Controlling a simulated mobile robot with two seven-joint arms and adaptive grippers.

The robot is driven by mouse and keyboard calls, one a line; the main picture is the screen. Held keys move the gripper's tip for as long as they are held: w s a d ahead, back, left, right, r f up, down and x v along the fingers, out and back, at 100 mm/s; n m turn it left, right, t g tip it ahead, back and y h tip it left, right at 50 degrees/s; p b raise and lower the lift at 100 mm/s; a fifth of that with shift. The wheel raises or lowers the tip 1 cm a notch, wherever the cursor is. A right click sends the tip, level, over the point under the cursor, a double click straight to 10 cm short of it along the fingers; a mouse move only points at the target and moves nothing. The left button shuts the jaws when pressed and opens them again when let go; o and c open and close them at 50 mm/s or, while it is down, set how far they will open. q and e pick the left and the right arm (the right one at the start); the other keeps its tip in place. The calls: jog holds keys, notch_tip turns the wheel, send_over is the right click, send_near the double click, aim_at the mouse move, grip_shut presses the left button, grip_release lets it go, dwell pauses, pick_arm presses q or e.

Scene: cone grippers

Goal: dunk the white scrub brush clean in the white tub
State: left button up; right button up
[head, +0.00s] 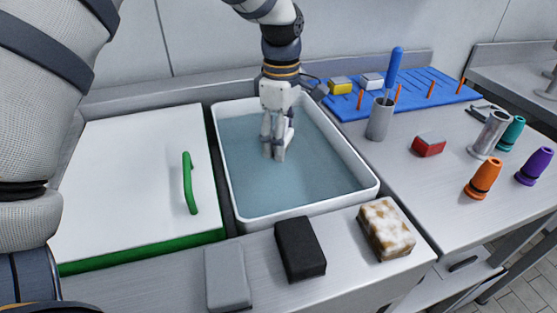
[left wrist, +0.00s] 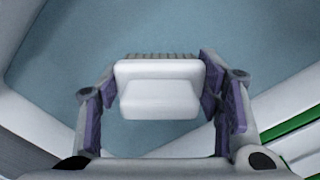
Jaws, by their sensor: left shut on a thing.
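The white tub (head: 365,191) is set into the counter and holds blue-grey water. My left gripper (head: 273,150) points down inside the tub's outline, its fingertips at or near the water. In the left wrist view, its purple-padded fingers are shut on the white scrub brush (left wrist: 158,92), one on each side. The brush's white grip faces the camera, and a strip of bristles shows along its upper edge. In the head view the brush is mostly hidden by the fingers. I cannot tell whether its bristles touch the water. My right gripper is not in view.
A white board (head: 125,180) with a green handle lies left of the tub. A grey block (head: 227,278), a black block (head: 300,248) and a stained sponge (head: 386,228) line the front edge. A blue pegged mat (head: 420,90) and a grey cup (head: 380,120) stand right.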

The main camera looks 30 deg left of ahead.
pick_arm(q)
jog(key=shift+r, duration=3.65)
jog(key=shift+r, duration=0.1)
jog(key=shift+r, duration=1.9)
